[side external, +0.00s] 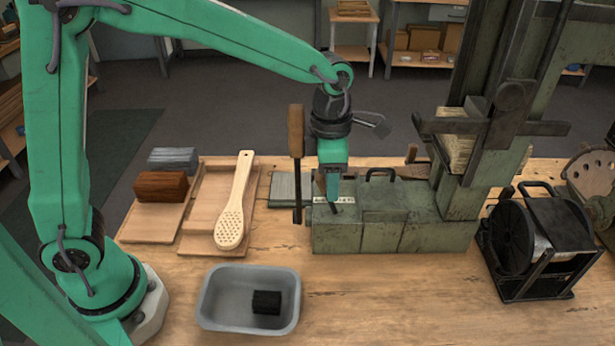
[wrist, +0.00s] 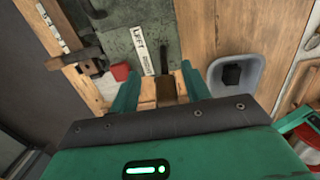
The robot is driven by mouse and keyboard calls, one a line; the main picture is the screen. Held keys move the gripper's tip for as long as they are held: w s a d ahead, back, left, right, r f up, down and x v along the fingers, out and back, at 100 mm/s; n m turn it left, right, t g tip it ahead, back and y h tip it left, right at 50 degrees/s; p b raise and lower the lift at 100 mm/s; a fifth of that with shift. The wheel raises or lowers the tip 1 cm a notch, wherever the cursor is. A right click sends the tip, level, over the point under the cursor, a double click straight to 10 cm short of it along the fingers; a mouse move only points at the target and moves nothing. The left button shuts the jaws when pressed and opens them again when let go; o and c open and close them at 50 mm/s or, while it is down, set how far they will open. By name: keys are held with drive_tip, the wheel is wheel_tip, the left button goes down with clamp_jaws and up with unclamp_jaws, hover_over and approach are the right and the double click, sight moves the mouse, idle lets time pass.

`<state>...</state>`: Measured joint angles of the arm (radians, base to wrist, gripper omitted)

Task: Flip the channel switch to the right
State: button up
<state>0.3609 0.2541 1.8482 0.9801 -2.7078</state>
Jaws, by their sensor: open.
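My gripper (side external: 333,192) points down over the left end of the green machine base (side external: 390,232), with its tips close to a white label strip (side external: 343,201). In the wrist view my gripper (wrist: 160,72) is open, its two fingers apart. A dark narrow lever (wrist: 164,58), probably the channel switch, shows between and just beyond the fingertips. It stands beside a white label (wrist: 142,50) that reads LEFT. I cannot tell whether a finger touches the lever. In the side view the switch is mostly hidden by my gripper.
A tall lever with a wooden handle (side external: 296,130) stands just left of my gripper. A grey tray (side external: 212,310) holding a black block (side external: 267,302) is in front. A black reel stand (side external: 530,245) is at right.

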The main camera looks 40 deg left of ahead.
drive_tip(key=shift+g, duration=0.3)
drive_tip(key=shift+s+a+r, duration=0.2)
drive_tip(key=shift+s+r, duration=0.05)
drive_tip(key=shift+r, duration=1.35)
drive_tip(key=shift+s+a+r, duration=0.15)
drive_tip(key=shift+s+r, duration=0.15)
drive_tip(key=shift+r, duration=1.3)
drive_tip(key=shift+s+a+r, duration=0.2)
drive_tip(key=shift+s+r, duration=0.05)
drive_tip(key=shift+r, duration=1.35)
drive_tip(key=shift+w, duration=0.1)
drive_tip(key=shift+w+a+r, duration=0.15)
drive_tip(key=shift+w+a, duration=0.15)
drive_tip(key=shift+w, duration=0.1)
drive_tip(key=w+a+r+m+t, duration=0.2)
drive_tip(key=w+a+r+m, duration=0.15)
drive_tip(key=a+m, duration=0.3)
drive_tip(key=s+a+f+m+t, duration=0.1)
drive_tip(key=s+a+f+m, duration=0.1)
drive_tip(key=s+m, duration=0.8)
drive_tip(key=s+a+f+m+t, duration=0.2)
drive_tip(key=s+a+m, duration=0.3)
drive_tip(key=s+m, duration=0.5)
drive_tip(key=shift+s+f+t, duration=0.3)
drive_tip(key=shift+s+f, duration=0.1)
drive_tip(key=shift+s, duration=0.15)
